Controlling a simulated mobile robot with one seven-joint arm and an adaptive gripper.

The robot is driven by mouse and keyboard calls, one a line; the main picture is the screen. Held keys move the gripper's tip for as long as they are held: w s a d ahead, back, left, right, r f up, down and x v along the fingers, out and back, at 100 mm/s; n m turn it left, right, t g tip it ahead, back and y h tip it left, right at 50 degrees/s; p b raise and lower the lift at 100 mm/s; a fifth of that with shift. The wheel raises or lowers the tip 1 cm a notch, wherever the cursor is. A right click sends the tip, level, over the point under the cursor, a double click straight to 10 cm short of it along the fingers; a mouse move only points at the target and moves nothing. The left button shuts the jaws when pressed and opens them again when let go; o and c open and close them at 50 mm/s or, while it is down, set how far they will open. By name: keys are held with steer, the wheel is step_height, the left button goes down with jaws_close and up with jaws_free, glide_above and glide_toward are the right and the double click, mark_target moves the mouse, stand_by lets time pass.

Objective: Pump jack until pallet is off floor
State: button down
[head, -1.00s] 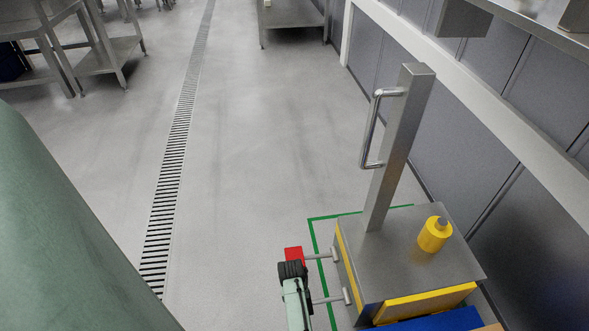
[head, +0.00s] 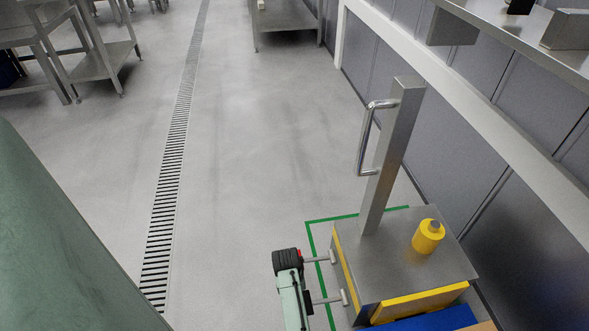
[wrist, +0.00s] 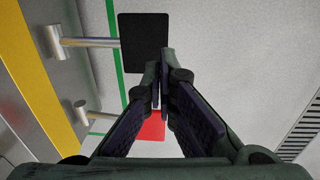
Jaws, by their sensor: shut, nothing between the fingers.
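The jack is a steel box (head: 395,245) with an upright post (head: 388,160), a bar handle (head: 366,140) and a yellow cylinder (head: 428,238) on top. Two rods stick out of its left side. In the wrist view one carries a black pedal (wrist: 145,42) and the other a red pedal (wrist: 150,127), partly covered by my fingers. My gripper (head: 287,258) is shut and empty, over the pedals' area; the head view hides both pedals behind it. Contact cannot be told. Blue and yellow parts lie at the bottom edge; the pallet's height above the floor cannot be seen.
A green line (head: 318,250) marks the floor around the jack. A panelled wall and a steel shelf (head: 520,40) stand close on the right. Steel tables (head: 110,65) are at the far left. The floor (head: 250,130) left of the jack is clear, with a drain grate (head: 165,210).

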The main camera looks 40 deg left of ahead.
steer(key=shift+s+a+r, duration=0.1)
steer(key=shift+r, duration=0.95)
steer(key=shift+s+a+r, duration=0.1)
steer(key=shift+r, duration=0.9)
